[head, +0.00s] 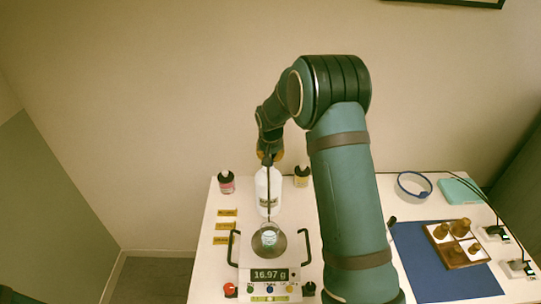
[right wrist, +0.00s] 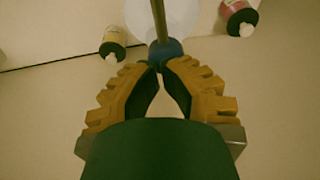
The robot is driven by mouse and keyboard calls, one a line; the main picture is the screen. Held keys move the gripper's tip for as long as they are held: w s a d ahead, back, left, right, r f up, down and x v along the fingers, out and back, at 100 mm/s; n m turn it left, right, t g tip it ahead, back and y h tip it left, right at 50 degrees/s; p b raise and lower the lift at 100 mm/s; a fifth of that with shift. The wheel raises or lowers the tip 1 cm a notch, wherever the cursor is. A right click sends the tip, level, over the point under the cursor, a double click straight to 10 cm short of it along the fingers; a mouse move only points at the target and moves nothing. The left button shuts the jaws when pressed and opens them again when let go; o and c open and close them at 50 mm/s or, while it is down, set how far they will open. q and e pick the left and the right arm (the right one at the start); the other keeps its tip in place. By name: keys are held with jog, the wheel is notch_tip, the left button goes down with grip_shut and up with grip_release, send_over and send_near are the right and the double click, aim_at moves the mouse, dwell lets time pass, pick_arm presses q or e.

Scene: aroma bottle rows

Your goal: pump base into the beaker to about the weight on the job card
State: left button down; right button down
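A white pump bottle (head: 263,184) stands behind the scale, with its label facing front. A small clear beaker (head: 269,238) with pale contents sits on the round pan of the scale (head: 286,240). The scale display (head: 269,275) reads 16.97 g. My right gripper (head: 268,157) is directly above the bottle top and hides most of the pump head. In the right wrist view its fingertips (right wrist: 157,66) are together, right by the blue pump head (right wrist: 166,51); contact is unclear. My left gripper is out of view. I cannot make out a readable job card.
A pink bottle (head: 227,183) and a yellow bottle (head: 301,177) flank the pump bottle. Yellow labels (head: 225,226) lie left of the scale. To the right are a blue mat (head: 415,255), a wooden tray (head: 438,231) with several brown pieces, a blue-rimmed ring (head: 414,186) and cables.

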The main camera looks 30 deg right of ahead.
jog(key=shift+s, duration=0.1)
notch_tip(320, 180, up, 5)
jog(key=p, duration=0.3)
jog(key=shift+d, duration=0.1)
jog(key=v, duration=0.9)
